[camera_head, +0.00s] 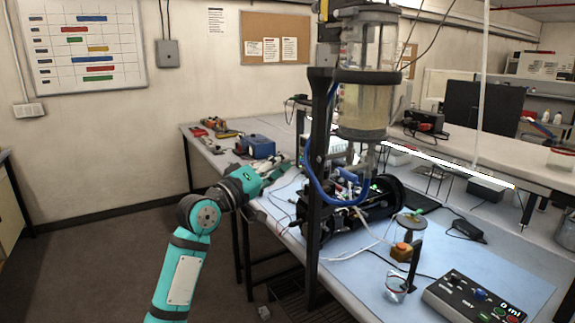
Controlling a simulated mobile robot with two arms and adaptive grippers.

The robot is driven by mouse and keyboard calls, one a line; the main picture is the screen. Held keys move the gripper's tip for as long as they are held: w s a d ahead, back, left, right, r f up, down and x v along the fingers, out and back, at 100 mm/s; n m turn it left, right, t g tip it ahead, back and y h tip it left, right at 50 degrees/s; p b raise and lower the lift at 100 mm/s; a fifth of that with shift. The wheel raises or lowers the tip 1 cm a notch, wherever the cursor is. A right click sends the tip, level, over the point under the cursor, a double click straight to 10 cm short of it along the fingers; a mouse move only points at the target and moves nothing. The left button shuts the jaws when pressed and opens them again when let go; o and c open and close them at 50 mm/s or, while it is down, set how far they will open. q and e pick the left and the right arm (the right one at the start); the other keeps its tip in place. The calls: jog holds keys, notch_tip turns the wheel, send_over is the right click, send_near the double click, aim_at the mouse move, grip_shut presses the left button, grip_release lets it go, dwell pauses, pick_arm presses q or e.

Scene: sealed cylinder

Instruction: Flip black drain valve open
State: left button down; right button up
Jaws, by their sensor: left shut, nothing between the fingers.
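The clear cylinder (362,105) with dark end caps and cloudy yellowish contents stands upright on a black frame (318,125). A narrow fitting (366,158) hangs under its lower cap, above a black cylindrical apparatus (383,200) on the bench. I cannot pick out the black drain valve for certain among the dark parts there. My left gripper (292,170) is at the end of the teal arm, left of the black frame and lower than the cylinder. It is small in the picture, shut and empty, and apart from the cylinder. My right gripper is not in view.
The blue-topped bench (480,262) carries a control box (475,297), a small glass beaker (396,288), an orange-based device (405,250) and loose cables. A blue hose (312,180) loops by the frame.

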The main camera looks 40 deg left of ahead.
pick_arm(q)
jog(key=v, duration=0.2)
jog(key=b+v, duration=0.1)
jog(key=d+v, duration=0.1)
jog(key=v, duration=0.1)
jog(key=shift+s+r+b, duration=0.25)
jog(key=shift+s+b, duration=0.15)
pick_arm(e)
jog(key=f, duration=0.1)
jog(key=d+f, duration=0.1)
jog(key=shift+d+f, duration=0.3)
